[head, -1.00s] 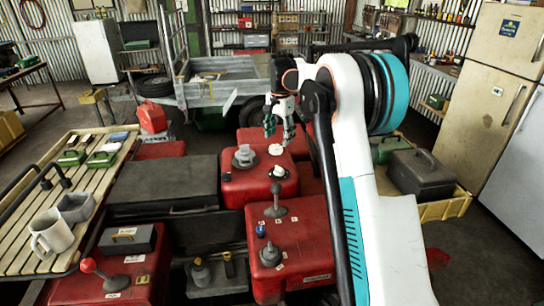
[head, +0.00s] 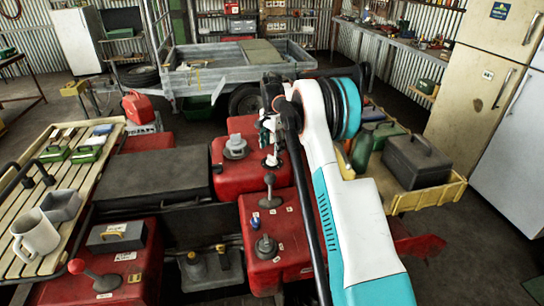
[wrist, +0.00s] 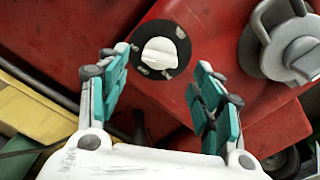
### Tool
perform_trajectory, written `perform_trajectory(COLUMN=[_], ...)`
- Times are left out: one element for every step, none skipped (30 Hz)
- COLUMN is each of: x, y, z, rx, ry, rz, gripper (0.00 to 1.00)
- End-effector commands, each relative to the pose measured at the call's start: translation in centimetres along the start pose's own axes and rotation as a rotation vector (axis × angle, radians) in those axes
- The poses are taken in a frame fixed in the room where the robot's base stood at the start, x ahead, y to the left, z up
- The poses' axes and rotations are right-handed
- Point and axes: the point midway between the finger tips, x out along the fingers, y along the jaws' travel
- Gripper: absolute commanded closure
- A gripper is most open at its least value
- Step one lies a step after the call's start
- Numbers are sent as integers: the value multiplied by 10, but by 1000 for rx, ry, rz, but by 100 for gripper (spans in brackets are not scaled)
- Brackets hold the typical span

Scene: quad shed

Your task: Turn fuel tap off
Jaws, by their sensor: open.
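A white knob, which looks like the fuel tap (wrist: 160,54), sits on a round black disc (wrist: 160,74) on a red body panel in the wrist view. In the head view a white knob (head: 271,160) shows on the red bodywork (head: 225,183), just below my gripper (head: 268,130). In the wrist view my gripper (wrist: 162,60) is open and empty. Its two teal-padded fingers stand left and right of the knob, apart from it. The head view does not show the fingertips clearly.
A grey cap (head: 235,147) stands left of the knob, and a grey lever (head: 269,188) rises in front of it. A yellow crate (head: 430,197) with a dark toolbox (head: 416,160) is at the right.

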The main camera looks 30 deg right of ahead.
Motion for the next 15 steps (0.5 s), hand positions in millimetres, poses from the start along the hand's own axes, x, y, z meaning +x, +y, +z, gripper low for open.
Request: perform_trajectory(x=[11,15,20,24,27,31,33,35,37,38,39,40,40,40,40], y=[0,0,0,0,0,0,0,0,0,0,0,0,0,0,0], z=[0,0,0,0,0,0,0,0,0,0,0,0,0,0,0], rx=[0,0,0,0,0,0,0,0,0,0,0,0,0,0,0], ry=[0,0,0,0,0,0,0,0,0,0,0,0,0,0,0], rz=[0,0,0,0,0,0,0,0,0,0,0,0,0,0,0], gripper=[40,40,40,40,40,40,40,40,40,40,40,40,40,40,40])
